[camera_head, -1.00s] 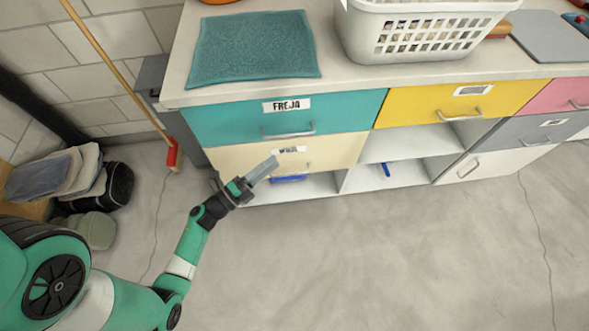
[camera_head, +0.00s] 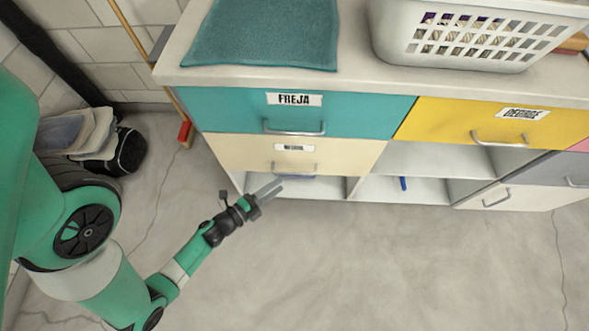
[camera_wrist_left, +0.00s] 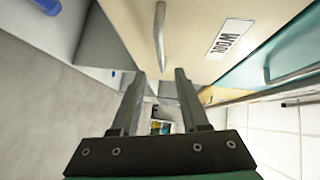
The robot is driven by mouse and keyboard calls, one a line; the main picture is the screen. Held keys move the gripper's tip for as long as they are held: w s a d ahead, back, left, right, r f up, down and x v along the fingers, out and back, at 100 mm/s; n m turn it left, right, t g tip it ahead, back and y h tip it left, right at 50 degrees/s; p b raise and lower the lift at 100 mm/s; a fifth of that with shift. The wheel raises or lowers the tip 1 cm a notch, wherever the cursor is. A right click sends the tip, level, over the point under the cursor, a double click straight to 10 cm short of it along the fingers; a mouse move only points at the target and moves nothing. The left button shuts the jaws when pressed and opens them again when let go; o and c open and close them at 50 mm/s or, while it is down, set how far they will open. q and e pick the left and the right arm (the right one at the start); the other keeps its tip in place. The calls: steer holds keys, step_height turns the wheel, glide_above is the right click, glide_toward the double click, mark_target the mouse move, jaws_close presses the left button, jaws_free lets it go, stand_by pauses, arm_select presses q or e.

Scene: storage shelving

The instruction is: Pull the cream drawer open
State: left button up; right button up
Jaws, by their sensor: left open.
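The cream drawer (camera_head: 345,155) is shut, directly below the teal drawer in the head view. It has a label and a metal bar handle (camera_head: 294,169). In the left wrist view the drawer front (camera_wrist_left: 200,20) has a label reading WOOL, and its handle (camera_wrist_left: 160,38) lies just ahead of the fingers, near the top. My left gripper (camera_head: 273,189) is open and empty, in front of the drawer and a little below its handle. Its two fingers (camera_wrist_left: 158,75) show apart in the left wrist view, not around the handle. My right gripper is not seen.
The teal drawer (camera_head: 220,107) and yellow drawer (camera_head: 440,119) are shut. Open shelf compartments (camera_head: 440,160) lie below and to the right. A towel (camera_head: 262,35) and a white basket (camera_head: 480,62) rest on the worktop. The floor in front (camera_head: 370,260) is clear.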

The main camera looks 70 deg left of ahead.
mark_target(295, 173)
arm_select(q)
steer(key=b+x, duration=0.2)
steer(key=x, duration=0.6)
steer(key=shift+w+a, duration=0.15)
steer(key=shift+w, duration=0.1)
steer(key=shift+c, duration=0.3)
jaws_close()
stand_by(0.7)
